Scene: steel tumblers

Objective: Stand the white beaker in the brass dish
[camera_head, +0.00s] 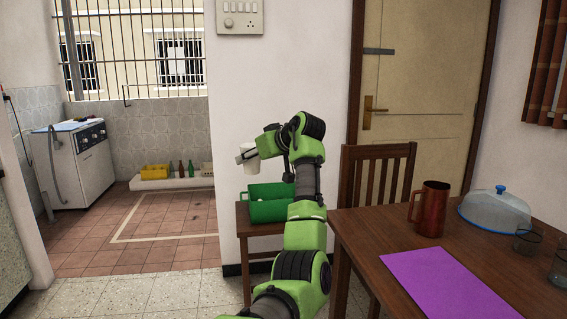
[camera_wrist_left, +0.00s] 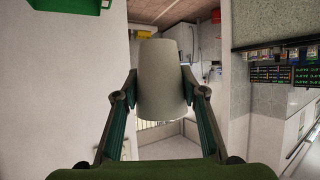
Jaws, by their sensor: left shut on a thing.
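The white beaker (camera_head: 250,160) is held in the air in front of the white wall, above and slightly left of the green crate. My left gripper (camera_wrist_left: 160,95) is shut on it, one finger on each side of its body. The beaker (camera_wrist_left: 160,75) fills the middle of the left wrist view. It looks roughly upright in the head view, perhaps slightly tilted. I cannot see the brass dish in either view. My right gripper is not in view.
A green crate (camera_head: 268,212) stands on a small wooden table (camera_head: 243,228) below the beaker. A wooden chair (camera_head: 376,172) stands to its right. The large table (camera_head: 375,243) carries a copper-coloured mug (camera_head: 431,208), a clear dome (camera_head: 495,212), dark glasses and a purple mat (camera_head: 447,288).

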